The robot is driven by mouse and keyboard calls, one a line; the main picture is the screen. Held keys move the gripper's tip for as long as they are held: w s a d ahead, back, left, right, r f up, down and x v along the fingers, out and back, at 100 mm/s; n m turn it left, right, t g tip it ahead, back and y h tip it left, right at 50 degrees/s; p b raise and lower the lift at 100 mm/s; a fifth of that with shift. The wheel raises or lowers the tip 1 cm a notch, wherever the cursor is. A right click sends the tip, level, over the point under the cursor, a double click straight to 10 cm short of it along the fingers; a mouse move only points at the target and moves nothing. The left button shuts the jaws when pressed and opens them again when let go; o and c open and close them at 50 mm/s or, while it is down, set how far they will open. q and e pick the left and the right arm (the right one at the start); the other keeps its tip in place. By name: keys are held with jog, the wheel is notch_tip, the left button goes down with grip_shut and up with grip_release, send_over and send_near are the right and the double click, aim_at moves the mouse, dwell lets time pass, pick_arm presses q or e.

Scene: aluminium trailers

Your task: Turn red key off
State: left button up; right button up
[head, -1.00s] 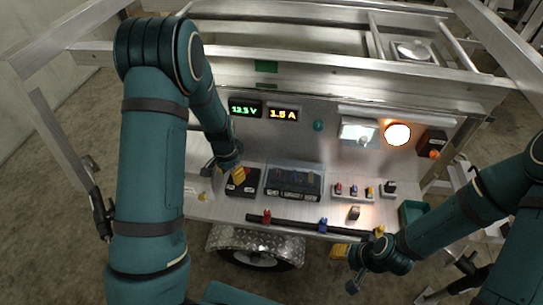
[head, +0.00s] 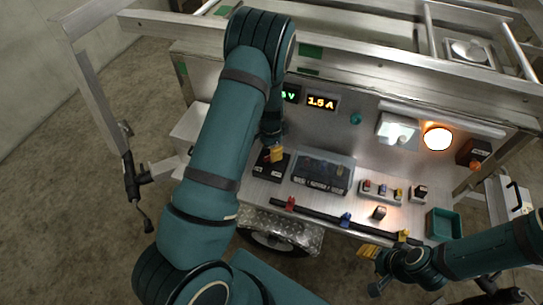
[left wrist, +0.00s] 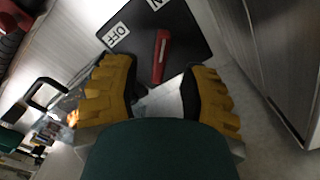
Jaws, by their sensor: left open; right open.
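The red key (left wrist: 160,55) sits on a black switch plate with a white OFF label (left wrist: 117,35) and a second, partly cut-off label at the top edge in the left wrist view. My left gripper (left wrist: 162,95) is open, its yellow fingers on either side of the key's near end. My right gripper (head: 372,270) is open and empty in front of the panel's right part.
Right of the switch box are a covered fuse box (head: 322,172), a row of small coloured switches (head: 381,191) and a green tray (head: 443,224). A dark bar (head: 325,213) with coloured clips runs along the front edge. A glowing orange lamp (head: 437,138) is at the right.

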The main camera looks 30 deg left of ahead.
pick_arm(q)
jog(key=shift+f, duration=1.6)
grip_shut()
